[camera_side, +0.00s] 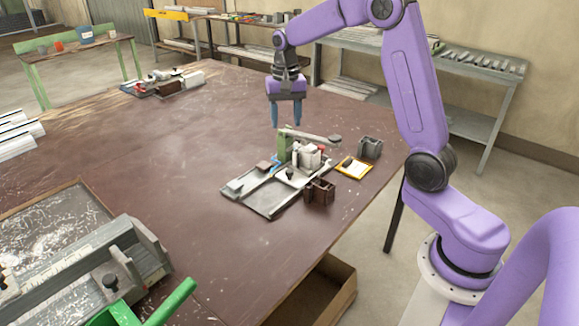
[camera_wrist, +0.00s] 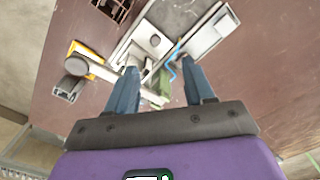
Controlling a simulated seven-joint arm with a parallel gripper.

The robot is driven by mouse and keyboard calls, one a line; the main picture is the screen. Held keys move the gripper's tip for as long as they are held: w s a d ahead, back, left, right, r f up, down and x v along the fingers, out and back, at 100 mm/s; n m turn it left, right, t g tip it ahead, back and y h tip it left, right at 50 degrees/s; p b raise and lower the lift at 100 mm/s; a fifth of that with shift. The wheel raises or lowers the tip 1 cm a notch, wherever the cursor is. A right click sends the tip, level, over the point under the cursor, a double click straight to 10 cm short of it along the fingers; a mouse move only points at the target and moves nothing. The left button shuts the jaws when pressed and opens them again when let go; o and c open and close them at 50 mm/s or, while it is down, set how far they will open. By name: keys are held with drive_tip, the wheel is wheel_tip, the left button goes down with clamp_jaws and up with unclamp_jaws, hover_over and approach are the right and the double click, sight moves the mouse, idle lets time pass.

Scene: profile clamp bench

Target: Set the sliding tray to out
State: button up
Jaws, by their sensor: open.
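The clamp fixture (camera_side: 270,195) stands on the brown bench, with a flat grey tray-like plate between pale rails on its front left side. The fixture also shows in the wrist view (camera_wrist: 150,41), partly hidden by my fingers. A green post (camera_side: 284,148) carries a lever arm (camera_side: 310,136) with a dark round knob. White blocks (camera_side: 308,157) and a blue part (camera_side: 275,163) sit beside the post. Which piece slides, and its position, I cannot tell for sure. My gripper (camera_side: 287,124) is open and empty, pointing down above and behind the fixture, apart from it.
A dark brown block (camera_side: 320,191), a yellow-edged card (camera_side: 354,167) and a grey hollow block (camera_side: 370,147) lie right of the fixture, close to the bench edge. A larger grey machine (camera_side: 110,260) with green handles stands front left. The bench left of the fixture is clear.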

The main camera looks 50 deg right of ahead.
sight(289, 170)
drive_tip(key=shift+m, duration=0.6)
drive_tip(key=d+f, duration=0.1)
drive_tip(key=f, duration=1)
drive_tip(key=w+d+f, duration=0.1)
drive_tip(key=f, duration=0.5)
drive_tip(key=shift+d+f, duration=0.3)
drive_tip(key=shift+f, duration=0.05)
